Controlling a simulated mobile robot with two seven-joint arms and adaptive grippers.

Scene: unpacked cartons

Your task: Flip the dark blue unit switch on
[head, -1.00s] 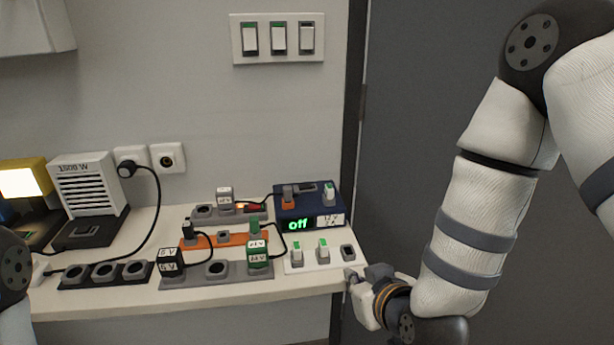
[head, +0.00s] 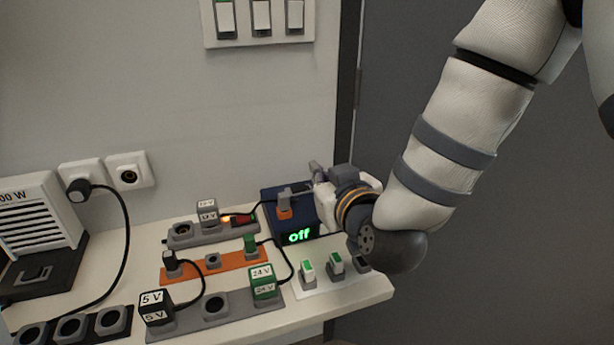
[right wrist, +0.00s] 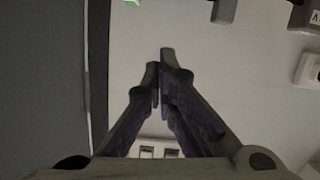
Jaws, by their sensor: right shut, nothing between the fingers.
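The dark blue unit (head: 268,205) stands at the back right of the worktop in the head view. Its display (head: 299,236) reads "off" in green. My left gripper is out of view.
A white switch strip (head: 335,285) lies in front of the unit. A grey socket strip (head: 213,305), an orange strip (head: 215,268) and plugs with cables crowd the left. A wall switch panel (head: 260,38) hangs above. A dark door-like panel (head: 460,270) is at right.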

